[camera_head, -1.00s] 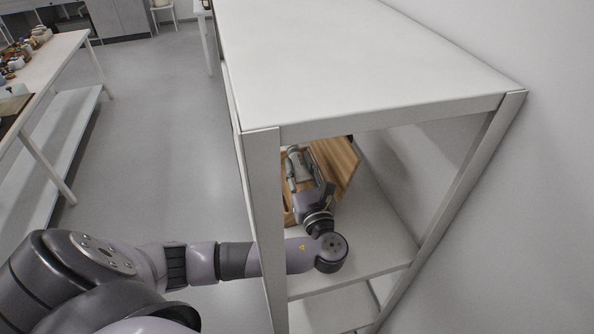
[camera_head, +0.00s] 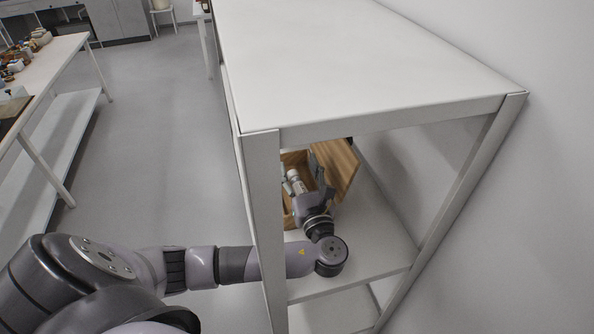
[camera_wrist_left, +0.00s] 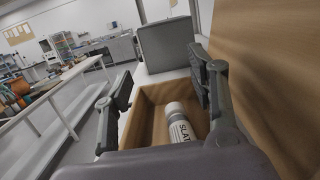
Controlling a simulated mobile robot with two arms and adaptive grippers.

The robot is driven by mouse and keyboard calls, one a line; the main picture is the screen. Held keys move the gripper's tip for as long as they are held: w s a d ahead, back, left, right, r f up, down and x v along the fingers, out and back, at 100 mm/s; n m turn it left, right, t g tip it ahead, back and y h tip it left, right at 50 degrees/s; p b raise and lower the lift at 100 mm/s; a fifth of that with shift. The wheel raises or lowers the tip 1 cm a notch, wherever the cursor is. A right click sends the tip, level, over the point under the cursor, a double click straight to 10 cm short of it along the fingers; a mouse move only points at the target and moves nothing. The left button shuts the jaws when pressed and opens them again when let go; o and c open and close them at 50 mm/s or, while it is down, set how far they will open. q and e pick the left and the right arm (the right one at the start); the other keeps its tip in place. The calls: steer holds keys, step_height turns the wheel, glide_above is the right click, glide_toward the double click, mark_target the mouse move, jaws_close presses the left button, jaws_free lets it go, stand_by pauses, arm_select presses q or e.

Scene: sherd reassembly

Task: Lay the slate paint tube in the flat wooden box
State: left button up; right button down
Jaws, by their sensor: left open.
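The slate paint tube (camera_wrist_left: 182,127) lies inside the flat wooden box in the left wrist view; its white label reads "SLAT" before the gripper body cuts it off. Its white end also shows in the head view (camera_head: 294,178). The flat wooden box (camera_wrist_left: 146,97) stands on the shelf under the white top, with its lid (camera_head: 338,165) raised on the right. My left gripper (camera_wrist_left: 160,90) is open, its fingers spread to either side of the tube and apart from it. It also shows in the head view (camera_head: 308,185), reaching into the shelf. My right gripper is not seen.
The white shelf unit (camera_head: 360,60) has a post (camera_head: 264,220) close to my left arm, and a wall stands on the right. A grey case (camera_wrist_left: 168,45) stands beyond the box. A table with small objects (camera_head: 40,70) is at the far left.

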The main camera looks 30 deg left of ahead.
arm_select(q)
step_height(320, 180, up, 10)
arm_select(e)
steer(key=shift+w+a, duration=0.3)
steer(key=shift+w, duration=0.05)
arm_select(q)
steer(key=shift+s+r+p, duration=0.1)
steer(key=shift+p, duration=0.2)
stand_by(0.5)
